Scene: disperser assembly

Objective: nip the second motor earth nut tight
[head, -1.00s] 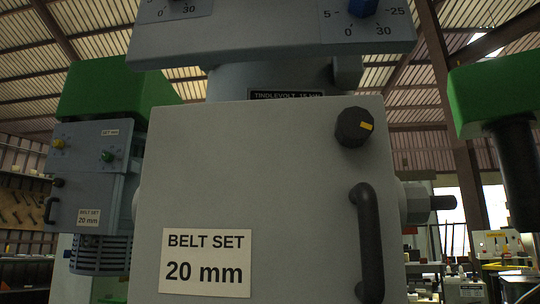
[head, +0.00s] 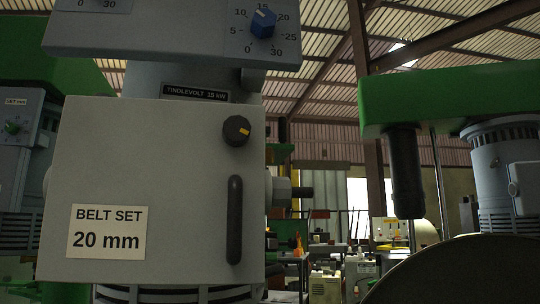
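A grey motor (head: 165,77) fills the left and middle, with a grey box (head: 150,150) on its front. A large grey hex nut (head: 281,192) with a dark threaded stud (head: 302,192) sticks out of the box's right side. I cannot tell whether this is the earth nut. How tight it sits cannot be seen. Another grey motor (head: 505,180) stands at the right under a green housing (head: 460,95), and part of a third grey unit (head: 20,150) shows at the far left. My gripper is not in view.
The box carries a "BELT SET 20 mm" label (head: 105,232), a black knob (head: 237,130) and a black handle (head: 234,220). A panel with a blue dial (head: 263,23) overhangs it. A dark cylinder (head: 405,172) hangs at right. Cluttered benches stand behind.

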